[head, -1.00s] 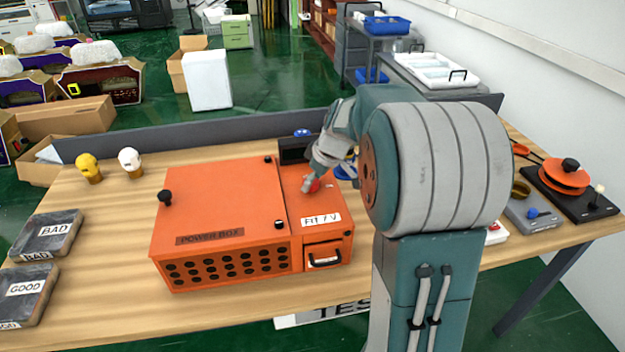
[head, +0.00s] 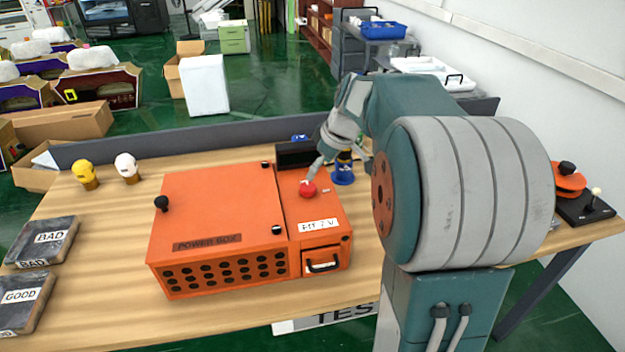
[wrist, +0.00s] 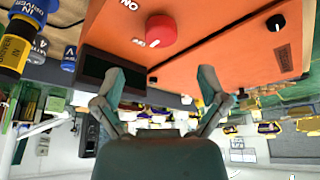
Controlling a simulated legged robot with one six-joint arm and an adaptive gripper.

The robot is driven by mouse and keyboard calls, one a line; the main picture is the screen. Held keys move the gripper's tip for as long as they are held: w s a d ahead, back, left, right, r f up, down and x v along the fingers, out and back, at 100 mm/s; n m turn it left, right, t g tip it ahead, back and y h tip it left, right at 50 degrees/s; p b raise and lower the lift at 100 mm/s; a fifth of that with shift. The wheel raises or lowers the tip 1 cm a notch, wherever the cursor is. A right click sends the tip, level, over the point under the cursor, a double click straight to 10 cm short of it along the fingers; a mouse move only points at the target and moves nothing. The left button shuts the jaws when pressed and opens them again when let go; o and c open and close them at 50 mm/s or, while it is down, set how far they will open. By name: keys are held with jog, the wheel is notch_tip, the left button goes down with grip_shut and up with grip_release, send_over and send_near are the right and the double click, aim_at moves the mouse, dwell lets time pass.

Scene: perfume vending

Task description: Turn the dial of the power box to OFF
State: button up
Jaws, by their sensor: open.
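The orange power box (head: 215,205) sits on the wooden table, with its lid shut. Its red dial (head: 308,188) is on the narrow right-hand part of the top. In the wrist view the red dial (wrist: 161,30) has a white pointer mark, and the word ON is printed beside it. My gripper (head: 318,170) is just behind the dial in the head view. In the wrist view my gripper (wrist: 165,80) has its two fingers spread wide with nothing between them; the dial lies above and between the tips, apart from them.
A black block (head: 295,153) and blue-topped bottles (head: 343,170) stand behind the box, close to my gripper. Bad and good slabs (head: 42,240) lie at the left. Two small heads (head: 127,168) stand at the back left. The table left of the box is mostly clear.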

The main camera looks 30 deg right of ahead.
jog(key=v, duration=0.4)
jog(key=shift+s+d+r, duration=0.15)
jog(key=shift+s+r, duration=0.05)
jog(key=shift+r, duration=0.15)
